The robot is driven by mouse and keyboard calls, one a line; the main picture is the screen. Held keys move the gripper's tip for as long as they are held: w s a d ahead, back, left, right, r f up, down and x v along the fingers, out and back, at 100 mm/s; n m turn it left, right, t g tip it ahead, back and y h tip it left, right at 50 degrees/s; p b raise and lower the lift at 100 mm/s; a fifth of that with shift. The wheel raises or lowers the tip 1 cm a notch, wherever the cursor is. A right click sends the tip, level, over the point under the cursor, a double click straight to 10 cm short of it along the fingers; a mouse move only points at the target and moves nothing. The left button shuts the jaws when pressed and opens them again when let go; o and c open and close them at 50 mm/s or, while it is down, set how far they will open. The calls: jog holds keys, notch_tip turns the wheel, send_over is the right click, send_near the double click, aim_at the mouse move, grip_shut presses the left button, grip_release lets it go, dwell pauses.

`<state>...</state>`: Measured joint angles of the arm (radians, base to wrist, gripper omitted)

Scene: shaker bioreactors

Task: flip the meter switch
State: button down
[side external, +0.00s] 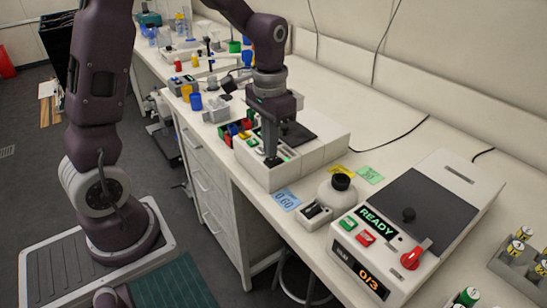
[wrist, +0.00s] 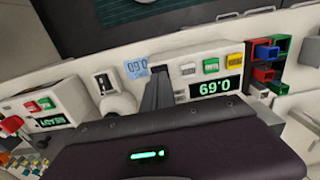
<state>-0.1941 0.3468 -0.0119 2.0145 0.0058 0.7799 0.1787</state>
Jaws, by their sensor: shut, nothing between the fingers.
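The meter, a white box (side external: 318,152), stands on the bench under my gripper (side external: 271,160). In the wrist view its front panel has a lit display (wrist: 215,88) reading 0.69, and white (wrist: 189,69), green (wrist: 211,66) and yellow (wrist: 234,61) buttons. My gripper (wrist: 157,76) is shut and empty, its fingers pointing down at the panel beside the white button. I cannot tell whether the fingertips touch the panel. I cannot make out the meter switch for certain; the fingers cover part of the panel.
Farther right is a shaker (side external: 467,190) showing READY, with a red knob (side external: 411,258).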

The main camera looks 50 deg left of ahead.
jog(key=shift+f, duration=0.9)
jog(key=shift+r, duration=3.55)
jog(key=s+d+r+t, duration=0.2)
jog(key=s+d+r, duration=0.1)
jog(key=s, duration=0.6)
jog(key=s+d+r+t, duration=0.3)
jog(key=s+r, duration=0.1)
jog(key=s, duration=0.5)
jog(key=shift+s+t, duration=0.3)
jog(key=shift+s, duration=0.05)
jog(key=shift+d, duration=0.1)
